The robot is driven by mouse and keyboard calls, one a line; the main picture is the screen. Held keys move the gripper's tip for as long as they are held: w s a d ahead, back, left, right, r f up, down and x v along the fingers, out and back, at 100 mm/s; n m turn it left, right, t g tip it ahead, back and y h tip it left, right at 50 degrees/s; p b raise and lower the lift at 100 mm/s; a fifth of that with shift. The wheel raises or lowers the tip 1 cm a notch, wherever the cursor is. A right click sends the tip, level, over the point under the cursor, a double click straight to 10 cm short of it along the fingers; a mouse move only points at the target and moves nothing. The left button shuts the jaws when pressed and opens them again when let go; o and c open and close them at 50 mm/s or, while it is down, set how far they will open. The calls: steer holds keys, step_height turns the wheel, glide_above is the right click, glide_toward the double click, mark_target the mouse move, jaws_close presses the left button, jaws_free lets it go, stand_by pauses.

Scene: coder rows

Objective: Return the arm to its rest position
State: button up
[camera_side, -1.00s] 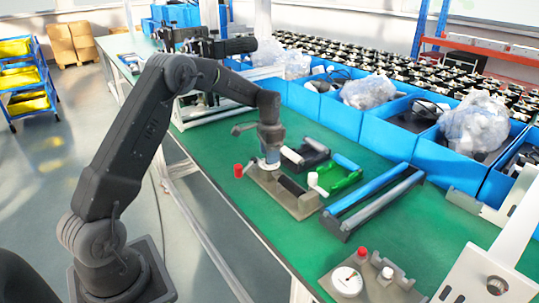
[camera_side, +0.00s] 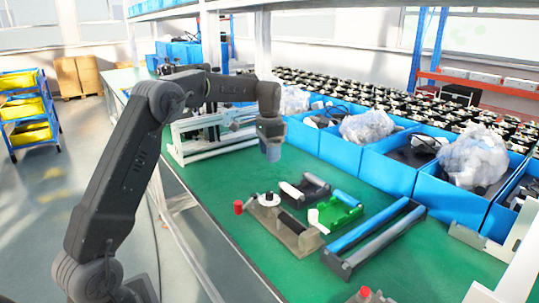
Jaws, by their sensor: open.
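My dark arm reaches in from the left, and my gripper (camera_side: 271,150) points down in the air above the green bench (camera_side: 225,200). It is open, and nothing shows held in it. Below it, apart from it, lies a grey-brown fixture block (camera_side: 290,232) with a dark slot. A white round part (camera_side: 268,199) sits at the block's left end. The fine shape of the fingertips is too small to make out.
A red-capped part (camera_side: 238,207) stands beside the block. A dark tray (camera_side: 305,187), a green tray (camera_side: 340,210) and a blue-and-grey rail frame (camera_side: 375,238) lie to the right. Blue bins (camera_side: 388,175) line the back. Bare bench lies left of the block.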

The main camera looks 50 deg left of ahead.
steer(key=s+d+r+n+t, duration=0.1)
steer(key=s+d+r+t, duration=0.1)
steer(key=s+d+r, duration=0.4)
steer(key=s+d+r+t, duration=0.1)
steer(key=s+d+r, duration=0.2)
steer(key=s+d, duration=0.55)
steer(key=s+d+f+n+t, duration=0.1)
steer(key=s+d+f, duration=0.1)
steer(key=s, duration=0.5)
steer(key=s+d+f+n+t, duration=0.1)
steer(key=s+d+f, duration=0.1)
steer(key=s+d, duration=0.3)
steer(key=s, duration=0.3)
steer(key=shift+d+f+t, duration=0.2)
steer(key=shift+f+t, duration=0.1)
steer(key=shift+f, duration=0.1)
